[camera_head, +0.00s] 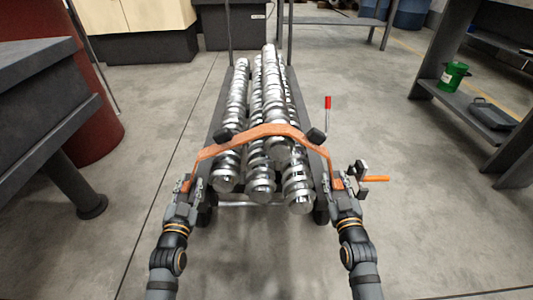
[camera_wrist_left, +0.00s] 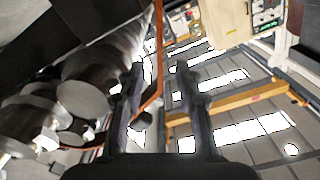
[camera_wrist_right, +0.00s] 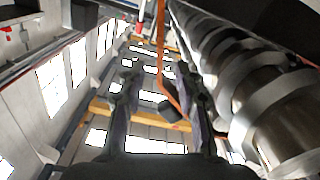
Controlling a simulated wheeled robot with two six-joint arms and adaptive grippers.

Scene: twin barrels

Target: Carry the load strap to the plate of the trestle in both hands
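My left gripper (camera_head: 186,184) is at the left end; in the left wrist view the strap (camera_wrist_left: 159,60) runs between the spread fingers (camera_wrist_left: 158,82). My right gripper (camera_head: 342,184) is at the right end; in the right wrist view the strap (camera_wrist_right: 162,50) passes between the spread fingers (camera_wrist_right: 160,85). Both grippers look open around the strap, not closed on it. I cannot make out the trestle's plate with certainty.
The crankshafts (camera_head: 265,110) lie lengthwise on a dark low frame (camera_head: 218,118). A red-tipped lever (camera_head: 327,110) and an orange-handled crank (camera_head: 376,179) stand at its right. A dark bench (camera_head: 40,80) is at left, shelving (camera_head: 450,60) at right. Floor in front is clear.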

